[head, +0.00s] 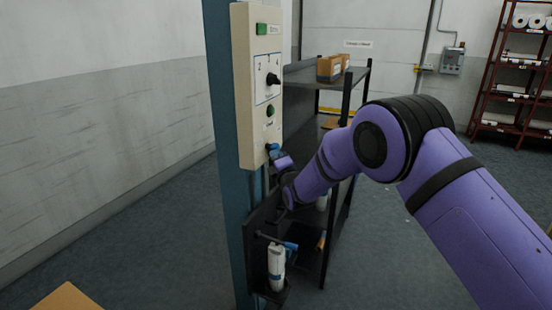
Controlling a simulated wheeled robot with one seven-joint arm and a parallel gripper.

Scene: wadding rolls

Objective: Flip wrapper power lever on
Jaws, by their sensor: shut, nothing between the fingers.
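A cream control panel (246,95) is fixed to a blue post. On its face are a black knob-like switch (272,79) on a white plate, a green button (270,111) below it and a green label at the top. I cannot tell for sure which part is the wrapper power lever. A small blue part (273,148) shows at the panel's lower edge. My gripper (283,162) is shut and empty, close to this blue part and below the green button. Whether it touches the panel is unclear; its fingertips are small and partly hidden.
The blue post (222,90) stands left of the panel. Below, a black bracket holds a white bottle (276,262). A dark shelf with cardboard boxes (331,67) stands behind. A red rack (510,75) is at the far right. The floor at left is mostly clear.

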